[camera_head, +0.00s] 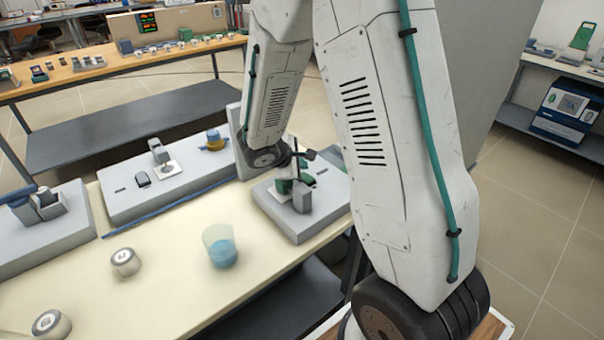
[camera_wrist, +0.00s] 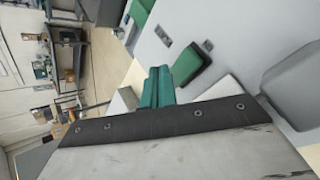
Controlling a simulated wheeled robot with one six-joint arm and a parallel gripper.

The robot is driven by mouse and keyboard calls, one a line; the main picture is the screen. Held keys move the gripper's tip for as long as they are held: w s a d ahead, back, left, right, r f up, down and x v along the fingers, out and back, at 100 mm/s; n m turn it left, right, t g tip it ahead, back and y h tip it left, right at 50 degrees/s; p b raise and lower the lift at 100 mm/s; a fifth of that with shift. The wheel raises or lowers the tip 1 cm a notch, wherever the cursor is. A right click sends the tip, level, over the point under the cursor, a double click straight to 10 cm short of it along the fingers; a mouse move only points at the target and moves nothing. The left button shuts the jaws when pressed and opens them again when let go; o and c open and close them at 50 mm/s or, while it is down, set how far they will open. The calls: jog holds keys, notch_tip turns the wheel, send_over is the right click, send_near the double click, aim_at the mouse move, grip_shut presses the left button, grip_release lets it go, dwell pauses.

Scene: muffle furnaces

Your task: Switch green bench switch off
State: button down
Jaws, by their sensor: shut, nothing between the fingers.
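The green bench switch (camera_head: 307,179) is a small dark-green block on top of the right-hand grey bench unit (camera_head: 318,222). It also shows in the wrist view (camera_wrist: 189,66), close to the fingers and slightly right of them. My gripper (camera_wrist: 158,86) shows two teal fingers side by side, shut and empty. In the wrist view a narrow strip lies between the fingers and the switch; I cannot tell whether they touch. In the head view my arm covers most of the gripper. The switch's on or off position cannot be made out.
A grey upright block (camera_head: 302,198) stands on the same unit. A beaker of blue liquid (camera_head: 221,247) and two small round pots (camera_head: 125,262) stand on the bench front.

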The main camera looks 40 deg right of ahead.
aim_at(303, 178)
jog(key=shift+s+r, duration=0.15)
jog(key=shift+r, duration=0.95)
jog(key=shift+s+r, duration=0.15)
jog(key=shift+r, duration=0.9)
jog(key=shift+s, duration=0.1)
jog(key=s+a+r+m+y, duration=0.3)
jog(key=s+a+r, duration=0.2)
jog(key=s, duration=0.4)
jog(key=s+a+r+m+y, duration=0.3)
jog(key=s+a+r, duration=0.2)
jog(key=s, duration=0.3)
jog(key=s+a+r+m+g+y, duration=0.1)
jog(key=s+a+r+m+y, duration=0.2)
jog(key=s, duration=0.6)
notch_tip(303, 178, up, 3)
jog(key=a, duration=0.2)
jog(key=shift+s+a+r+m, duration=0.2)
jog(key=shift+s+a+m, duration=0.1)
jog(key=shift+a+m, duration=0.1)
